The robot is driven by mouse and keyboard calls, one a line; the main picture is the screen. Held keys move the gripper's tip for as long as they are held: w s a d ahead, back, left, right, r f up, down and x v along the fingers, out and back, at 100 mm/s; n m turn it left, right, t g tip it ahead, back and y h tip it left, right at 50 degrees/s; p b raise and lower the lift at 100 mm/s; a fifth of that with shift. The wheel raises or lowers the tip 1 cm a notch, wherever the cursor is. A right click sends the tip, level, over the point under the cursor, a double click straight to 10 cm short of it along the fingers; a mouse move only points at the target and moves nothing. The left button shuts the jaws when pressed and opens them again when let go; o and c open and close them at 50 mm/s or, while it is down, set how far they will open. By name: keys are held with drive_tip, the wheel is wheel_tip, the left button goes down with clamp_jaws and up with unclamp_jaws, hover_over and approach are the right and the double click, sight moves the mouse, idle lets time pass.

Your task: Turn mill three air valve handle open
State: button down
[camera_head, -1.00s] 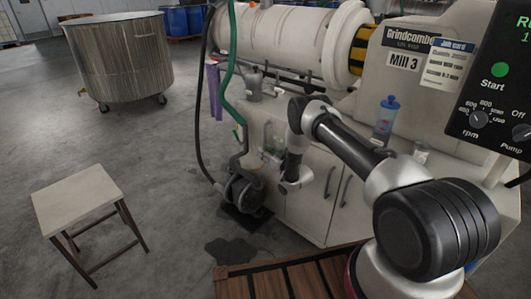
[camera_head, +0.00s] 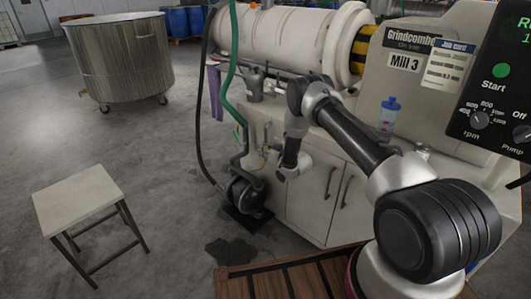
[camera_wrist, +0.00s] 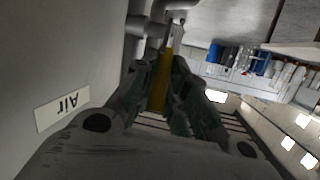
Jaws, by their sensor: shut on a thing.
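My gripper (camera_wrist: 162,88) has its fingers on both sides of a yellow handle (camera_wrist: 168,72) in the wrist view and is shut on it. The handle runs up from between the fingers to grey pipework (camera_wrist: 150,27). A white label reading "Air" (camera_wrist: 62,107) shows upside down on the pale panel to the left. In the head view my arm reaches in front of the cabinet of Mill 3 (camera_head: 312,195). The fingers and the handle cannot be made out clearly there.
A pump (camera_head: 243,190) with a green hose (camera_head: 232,85) stands left of the cabinet. A blue bottle (camera_head: 388,117) stands on the mill ledge. A stool (camera_head: 80,200) and a wheeled steel vat (camera_head: 118,60) stand on open floor at left.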

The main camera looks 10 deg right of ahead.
drive_tip(key=g+h, duration=0.1)
drive_tip(key=w+a+r+g+h, duration=0.1)
drive_tip(key=g, duration=0.1)
drive_tip(key=shift+w, duration=0.3)
drive_tip(key=shift+w+a+n+g+h, duration=0.2)
drive_tip(key=shift+g+h, duration=0.15)
drive_tip(key=shift+g, duration=0.25)
drive_tip(key=shift+w+a+n+g+h, duration=0.1)
drive_tip(key=shift+w+a+g+h, duration=0.1)
drive_tip(key=shift+g+h, duration=0.3)
drive_tip(key=c, duration=1.4)
unclamp_jaws()
drive_tip(key=shift+f, duration=0.1)
drive_tip(key=shift+c, duration=0.2)
drive_tip(key=v, duration=1.2)
drive_tip(key=shift+d, duration=0.2)
